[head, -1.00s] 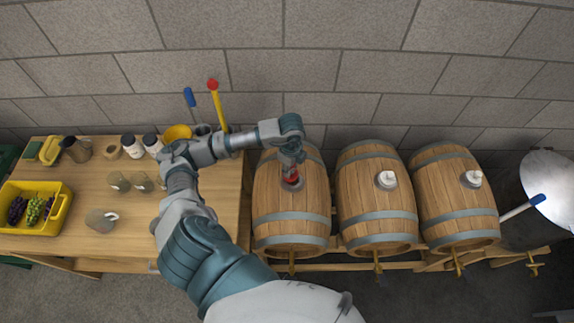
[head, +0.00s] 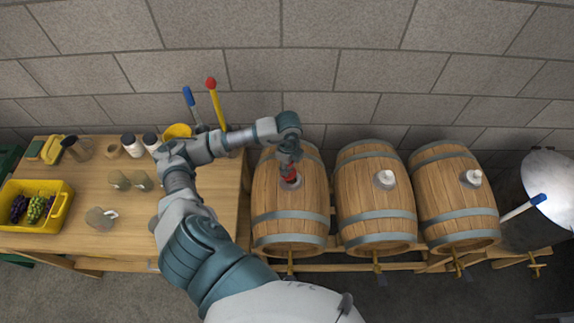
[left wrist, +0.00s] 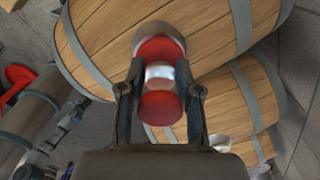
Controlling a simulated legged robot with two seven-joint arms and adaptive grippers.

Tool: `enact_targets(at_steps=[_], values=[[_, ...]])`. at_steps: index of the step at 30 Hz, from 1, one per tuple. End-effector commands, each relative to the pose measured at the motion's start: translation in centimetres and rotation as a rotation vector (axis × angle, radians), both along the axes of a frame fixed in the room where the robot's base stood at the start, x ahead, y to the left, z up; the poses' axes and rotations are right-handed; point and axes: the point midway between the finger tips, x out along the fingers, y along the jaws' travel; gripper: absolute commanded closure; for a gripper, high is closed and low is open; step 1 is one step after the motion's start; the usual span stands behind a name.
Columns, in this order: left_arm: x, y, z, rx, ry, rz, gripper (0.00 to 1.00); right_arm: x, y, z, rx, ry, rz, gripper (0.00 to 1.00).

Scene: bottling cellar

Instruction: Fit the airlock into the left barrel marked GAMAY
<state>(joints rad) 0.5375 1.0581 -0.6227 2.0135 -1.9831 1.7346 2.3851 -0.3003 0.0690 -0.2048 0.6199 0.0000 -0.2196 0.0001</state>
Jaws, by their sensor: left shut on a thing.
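The left barrel (head: 290,215) lies on its side on a wooden rack, and no GAMAY lettering is readable from here. My left gripper (head: 290,168) is over the top of this barrel. In the left wrist view the gripper (left wrist: 160,85) is shut on the airlock (left wrist: 160,105), which has red parts and a clear or silvery middle. The airlock's far end is at the barrel's top around the bung hole; whether it is seated inside cannot be told. The red of the airlock also shows in the head view (head: 290,178). My right gripper is not in view.
Two more barrels, the middle one (head: 376,210) and the right one (head: 455,205), carry white fittings on top. A table (head: 50,245) at the left holds a yellow crate (head: 45,226) of grapes, jars and glasses. A metal drum stands far right.

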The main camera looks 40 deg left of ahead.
Motion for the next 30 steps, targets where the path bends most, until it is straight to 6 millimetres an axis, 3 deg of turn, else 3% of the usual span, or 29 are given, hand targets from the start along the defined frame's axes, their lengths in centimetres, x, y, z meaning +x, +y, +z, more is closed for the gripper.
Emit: enact_targets(at_steps=[10, 14, 22, 30], values=[[-0.1, 0.9, -0.1, -0.006, -0.002, 0.001, 1.00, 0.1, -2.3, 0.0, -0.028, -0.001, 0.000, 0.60], [0.0, 1.0, -0.2, -0.008, -0.002, 0.000, 1.00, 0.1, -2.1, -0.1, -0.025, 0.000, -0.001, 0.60], [0.0, 0.6, 0.0, -0.004, -0.002, 0.000, 1.00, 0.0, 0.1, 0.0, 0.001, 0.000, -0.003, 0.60], [0.1, -0.2, 0.1, -0.005, -0.003, -0.001, 1.00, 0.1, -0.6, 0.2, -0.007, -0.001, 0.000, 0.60]])
